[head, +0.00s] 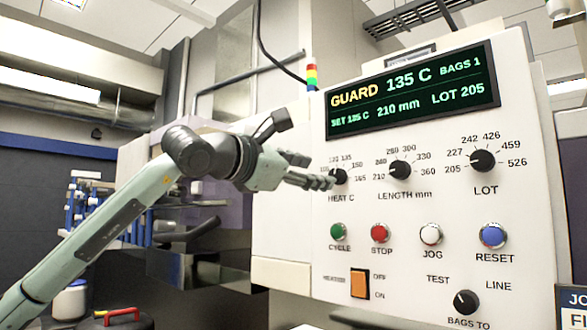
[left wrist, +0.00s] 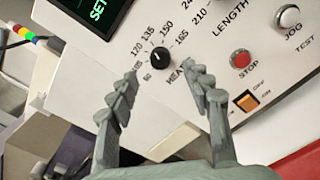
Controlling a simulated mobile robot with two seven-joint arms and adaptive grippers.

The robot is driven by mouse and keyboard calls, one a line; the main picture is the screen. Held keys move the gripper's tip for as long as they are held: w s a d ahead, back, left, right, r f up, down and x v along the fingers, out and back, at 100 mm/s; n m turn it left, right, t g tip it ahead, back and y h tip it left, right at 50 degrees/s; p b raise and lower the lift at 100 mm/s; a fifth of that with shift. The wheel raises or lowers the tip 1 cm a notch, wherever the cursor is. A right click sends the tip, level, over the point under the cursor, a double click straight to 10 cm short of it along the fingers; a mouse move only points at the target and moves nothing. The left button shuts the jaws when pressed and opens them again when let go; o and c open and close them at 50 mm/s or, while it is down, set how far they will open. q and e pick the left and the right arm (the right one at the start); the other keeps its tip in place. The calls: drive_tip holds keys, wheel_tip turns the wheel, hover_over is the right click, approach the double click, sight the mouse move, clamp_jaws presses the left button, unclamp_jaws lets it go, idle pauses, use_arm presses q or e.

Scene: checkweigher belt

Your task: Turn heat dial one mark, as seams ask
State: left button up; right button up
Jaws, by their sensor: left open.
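The heat dial is a small black knob (head: 340,177) at the left of the upper dial row on the white panel, with temperature marks around it. In the left wrist view the heat dial (left wrist: 160,56) lies ahead, between and slightly beyond my fingertips; its pointer is too small to read surely. My left gripper (head: 326,181) is open at the dial's left in the head view, and its fingers partly cover the dial's surroundings. In the left wrist view the gripper (left wrist: 162,78) shows a wide empty gap. The display (head: 413,92) reads GUARD, 135 C, SET 135 C, BAGS 1, 210 mm, LOT 205.
The length dial (head: 400,170) and lot dial (head: 483,161) sit to the right. Below are the cycle (head: 338,232), stop (head: 381,233), jog (head: 431,235) and reset (head: 493,236) buttons. An orange heater switch (head: 360,284) and a test/line knob (head: 466,302) are lower.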

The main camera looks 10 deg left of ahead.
use_arm(q)
drive_tip(key=v, duration=0.5)
drive_tip(key=shift+s+a, duration=0.15)
drive_tip(key=shift+s, duration=0.15)
